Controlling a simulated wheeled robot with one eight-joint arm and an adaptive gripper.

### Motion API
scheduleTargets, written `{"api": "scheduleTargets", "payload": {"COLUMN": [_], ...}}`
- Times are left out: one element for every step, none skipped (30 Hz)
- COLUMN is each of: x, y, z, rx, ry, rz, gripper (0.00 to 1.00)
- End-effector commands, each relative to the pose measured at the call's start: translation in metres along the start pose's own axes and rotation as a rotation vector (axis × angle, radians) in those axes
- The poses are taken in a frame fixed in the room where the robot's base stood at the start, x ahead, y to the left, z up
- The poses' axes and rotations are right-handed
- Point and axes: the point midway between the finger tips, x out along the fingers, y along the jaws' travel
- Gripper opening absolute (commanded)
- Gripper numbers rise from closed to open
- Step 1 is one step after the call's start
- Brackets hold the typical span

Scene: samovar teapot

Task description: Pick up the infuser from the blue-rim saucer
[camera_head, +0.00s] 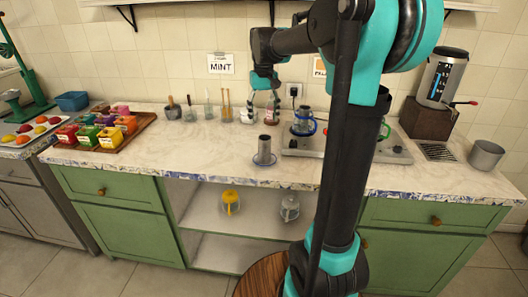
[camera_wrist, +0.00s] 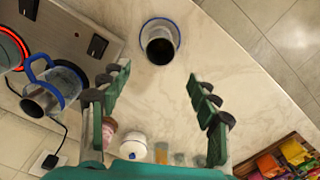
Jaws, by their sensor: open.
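The infuser (camera_head: 264,146) is a grey metal cylinder standing on the blue-rim saucer (camera_head: 256,162) near the counter's front edge. In the wrist view the infuser (camera_wrist: 160,48) shows its dark open top, and the saucer's blue rim (camera_wrist: 146,25) shows around it. My gripper (camera_head: 264,98) is above the back of the counter, behind the infuser in the head view. In the wrist view my gripper (camera_wrist: 159,78) has its fingers spread wide and empty, with the infuser beyond the fingertips, between their lines. They do not touch it.
A glass teapot with blue trim (camera_head: 303,121) stands on the stove plate (camera_head: 345,147) right of the infuser. A wooden tray of colourful boxes (camera_head: 122,136) is at left. Jars (camera_head: 248,115) stand at the back. Counter around the saucer is clear.

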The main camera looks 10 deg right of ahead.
Motion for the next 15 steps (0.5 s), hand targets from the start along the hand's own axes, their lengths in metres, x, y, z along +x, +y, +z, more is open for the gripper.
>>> {"api": "scheduleTargets", "payload": {"x": [0.009, 0.013, 0.018, 0.021, 0.023, 0.026, 0.028, 0.029, 0.03, 0.032, 0.035, 0.04, 0.044, 0.048, 0.054], "y": [0.0, 0.0, 0.0, 0.0, 0.0, 0.0, 0.0, 0.0, 0.0, 0.0, 0.0, 0.0, 0.001, 0.001, 0.001], "z": [0.0, 0.0, 0.0, 0.0, 0.0, 0.0, 0.0, 0.0, 0.0, 0.0, 0.001, 0.001, 0.002, 0.003, 0.003], "rx": [0.0, 0.0, 0.0, 0.0, 0.0, 0.0, 0.0, 0.0, 0.0, 0.0, 0.0, 0.0, 0.0, 0.0, 0.0], "ry": [0.0, 0.0, 0.0, 0.0, 0.0, 0.0, 0.0, 0.0, 0.0, 0.0, 0.0, 0.0, 0.0, 0.0, 0.0], "rz": [0.0, 0.0, 0.0, 0.0, 0.0, 0.0, 0.0, 0.0, 0.0, 0.0, 0.0, 0.0, 0.0, 0.0, 0.0], "gripper": [0.62, 0.62, 0.62, 0.62, 0.62, 0.62, 0.62, 0.62, 0.62, 0.62, 0.62, 0.62, 0.62, 0.62, 0.62]}}
